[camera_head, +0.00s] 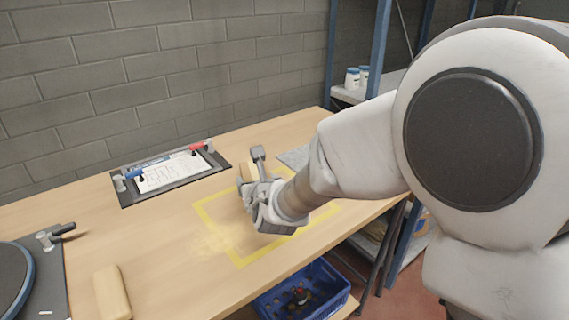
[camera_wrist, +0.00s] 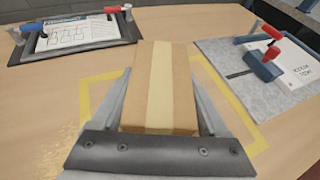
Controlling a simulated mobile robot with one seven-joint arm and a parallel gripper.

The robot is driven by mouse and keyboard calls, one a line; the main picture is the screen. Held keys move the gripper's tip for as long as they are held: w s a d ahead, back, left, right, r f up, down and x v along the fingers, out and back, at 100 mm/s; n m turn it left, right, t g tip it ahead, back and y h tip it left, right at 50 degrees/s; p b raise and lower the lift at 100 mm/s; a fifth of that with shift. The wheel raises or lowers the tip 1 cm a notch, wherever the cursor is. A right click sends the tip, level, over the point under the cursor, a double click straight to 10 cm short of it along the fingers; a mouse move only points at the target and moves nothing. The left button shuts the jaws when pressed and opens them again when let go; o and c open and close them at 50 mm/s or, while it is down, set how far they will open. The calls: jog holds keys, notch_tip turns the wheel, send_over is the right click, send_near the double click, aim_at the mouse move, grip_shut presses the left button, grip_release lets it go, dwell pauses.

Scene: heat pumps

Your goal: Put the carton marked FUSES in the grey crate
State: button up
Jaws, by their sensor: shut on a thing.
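A plain brown carton with a pale tape strip (camera_wrist: 165,88) sits between the two fingers of my gripper (camera_wrist: 163,105) in the wrist view. My gripper is shut on it. In the head view my gripper (camera_head: 257,178) is over the far part of the yellow-outlined square, and a bit of the carton (camera_head: 246,172) shows behind the fingers. No FUSES marking is visible on it. I cannot tell whether it touches the table. Another tan block or carton (camera_head: 112,293) lies at the table's near left, with no readable marking. No grey crate is visible.
A clamped clipboard board (camera_head: 168,172) lies near the wall. A second clamped board (camera_wrist: 270,75) lies right of the carton. A round dark device (camera_head: 15,280) stands at near left. A blue crate (camera_head: 333,277) with items is below the table edge. Shelving stands right.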

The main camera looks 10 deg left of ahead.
jog(key=shift+w+a+f, duration=0.1)
jog(key=shift+a+f, duration=0.25)
jog(key=shift+a, duration=0.1)
jog(key=shift+f+b, duration=1.1)
jog(key=shift+f, duration=0.8)
jog(key=shift+f, duration=0.15)
jog(key=o, duration=1.1)
jog(key=shift+f, duration=0.1)
jog(key=o, duration=0.4)
jog(key=shift+r, duration=0.2)
